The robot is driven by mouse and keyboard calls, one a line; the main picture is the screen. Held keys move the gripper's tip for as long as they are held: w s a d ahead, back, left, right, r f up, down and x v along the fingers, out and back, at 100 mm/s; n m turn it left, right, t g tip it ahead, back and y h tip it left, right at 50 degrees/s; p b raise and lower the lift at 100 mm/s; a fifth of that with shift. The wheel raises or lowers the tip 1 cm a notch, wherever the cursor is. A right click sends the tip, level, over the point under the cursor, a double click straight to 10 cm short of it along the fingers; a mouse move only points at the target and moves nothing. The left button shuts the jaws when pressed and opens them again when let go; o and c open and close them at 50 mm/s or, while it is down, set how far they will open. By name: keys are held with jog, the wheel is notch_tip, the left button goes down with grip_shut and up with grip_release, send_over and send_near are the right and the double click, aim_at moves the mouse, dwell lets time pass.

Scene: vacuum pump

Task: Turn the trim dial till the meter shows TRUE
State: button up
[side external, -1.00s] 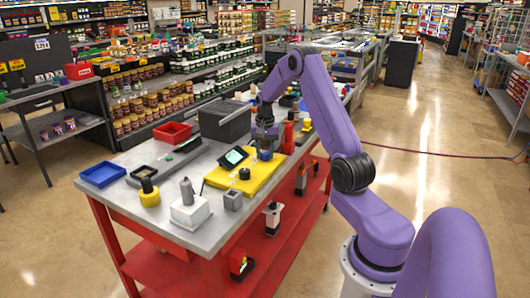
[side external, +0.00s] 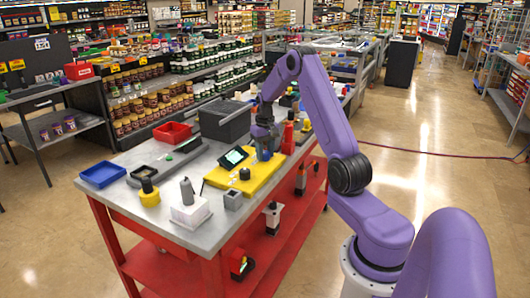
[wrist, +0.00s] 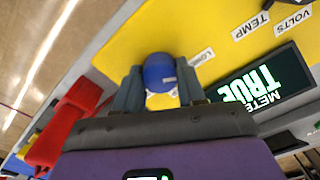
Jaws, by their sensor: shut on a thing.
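A blue round dial (wrist: 159,70) sits on a yellow panel (wrist: 190,22), with a small white label beside it that I cannot read clearly. My gripper (wrist: 160,88) has its two fingers shut on the dial, one on each side. In the side external view my gripper (side external: 266,150) reaches down to the right end of the yellow panel (side external: 222,180) and hides most of the dial. The meter (wrist: 265,82) is a dark screen next to the dial; its lit text reads METER and TRUE. The meter (side external: 233,157) also shows in the side external view, tilted up on the panel.
A black knob (side external: 244,174) stands on the panel near its front. A red object (side external: 288,138) stands close to the right of my gripper, and a dark grey box (side external: 225,122) lies behind the meter. Labels TEMP and VOLTS are on the panel.

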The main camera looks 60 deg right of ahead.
aim_at(265, 152)
jog(key=shift+r, duration=0.1)
jog(key=o, duration=1.1)
jog(key=shift+c, duration=0.2)
notch_tip(265, 152, up, 17)
jog(key=shift+r, duration=0.2)
jog(key=shift+a, duration=0.1)
